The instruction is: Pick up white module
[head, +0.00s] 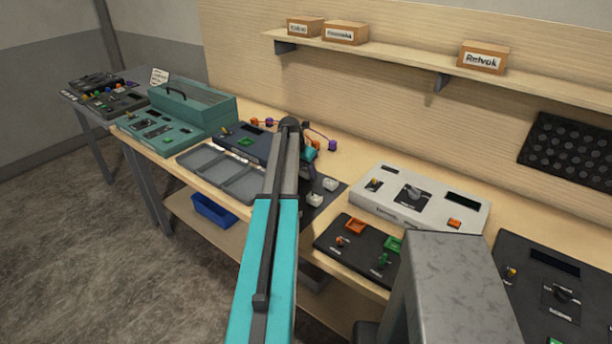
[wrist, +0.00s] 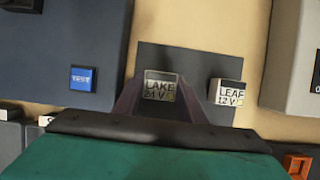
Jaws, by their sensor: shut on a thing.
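In the wrist view a white module labelled LAKE 24 V (wrist: 160,88) sits between the fingertips of my gripper (wrist: 160,94), which is shut on it. A second white module labelled LEAF 12 V (wrist: 227,93) stands apart to the right at the edge of a dark mat (wrist: 190,60). In the head view two pale modules, one farther back (head: 330,184) and one nearer (head: 315,199), show on the dark mat. My arm hides most of my gripper there. I cannot tell whether the held module is clear of the mat.
A dark blue console (wrist: 60,50) with a blue TEST button lies left of the mat. A white console (head: 425,200) stands to the right. A grey tray (head: 225,175) lies left of my arm, and a black panel with orange and green parts (head: 345,255) lies in front.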

